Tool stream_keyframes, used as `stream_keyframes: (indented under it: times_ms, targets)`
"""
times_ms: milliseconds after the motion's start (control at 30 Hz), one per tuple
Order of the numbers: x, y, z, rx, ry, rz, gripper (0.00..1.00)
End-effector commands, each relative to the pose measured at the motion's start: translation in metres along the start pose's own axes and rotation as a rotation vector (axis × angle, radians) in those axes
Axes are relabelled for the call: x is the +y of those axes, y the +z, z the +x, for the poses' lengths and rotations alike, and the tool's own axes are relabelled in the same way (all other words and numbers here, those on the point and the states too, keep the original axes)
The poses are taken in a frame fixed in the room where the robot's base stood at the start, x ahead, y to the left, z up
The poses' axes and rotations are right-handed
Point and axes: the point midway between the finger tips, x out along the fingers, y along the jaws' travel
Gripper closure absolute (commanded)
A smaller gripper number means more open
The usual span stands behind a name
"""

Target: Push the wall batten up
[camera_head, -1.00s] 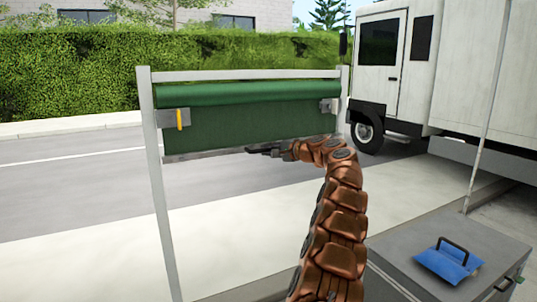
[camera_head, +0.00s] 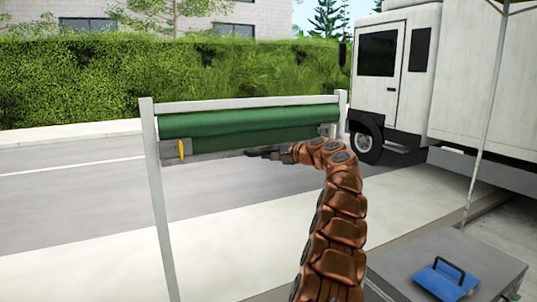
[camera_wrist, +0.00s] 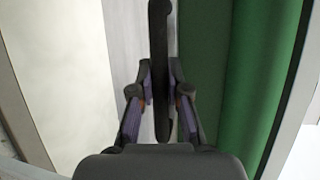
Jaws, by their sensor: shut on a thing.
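The wall batten (camera_head: 222,154) is a grey bar along the bottom edge of a green fabric wall (camera_head: 240,123), below a thick green roll. It hangs between two upright posts, with its left end about level with the left bracket. In the wrist view the batten (camera_wrist: 126,35) is a pale strip beside the green fabric (camera_wrist: 265,60). My gripper (camera_head: 258,153) reaches it from the right, near its middle. In the wrist view my gripper (camera_wrist: 160,100) is shut on a dark bar-like handle (camera_wrist: 158,45) in front of the batten.
A grey box (camera_head: 480,245) with a blue handled tool (camera_head: 447,278) stands at right. A white truck (camera_head: 395,70) is beyond.

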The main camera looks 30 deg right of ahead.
Motion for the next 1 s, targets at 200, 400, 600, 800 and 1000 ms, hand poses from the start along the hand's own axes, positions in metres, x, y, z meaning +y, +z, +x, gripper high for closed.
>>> stream_keyframes:
  times_ms: [200,400,600,800,1000]
  targets:
    - [-0.01,0.001,-0.002,0.003,-0.017,-0.006,0.78]
    - [-0.008,0.001,-0.002,0.003,-0.013,-0.004,0.59]
    - [-0.006,0.001,-0.002,0.002,-0.009,-0.003,0.59]
    - [-0.005,0.0,-0.005,0.003,-0.008,-0.002,0.59]
    - [-0.006,0.001,-0.02,0.002,-0.009,-0.002,0.59]
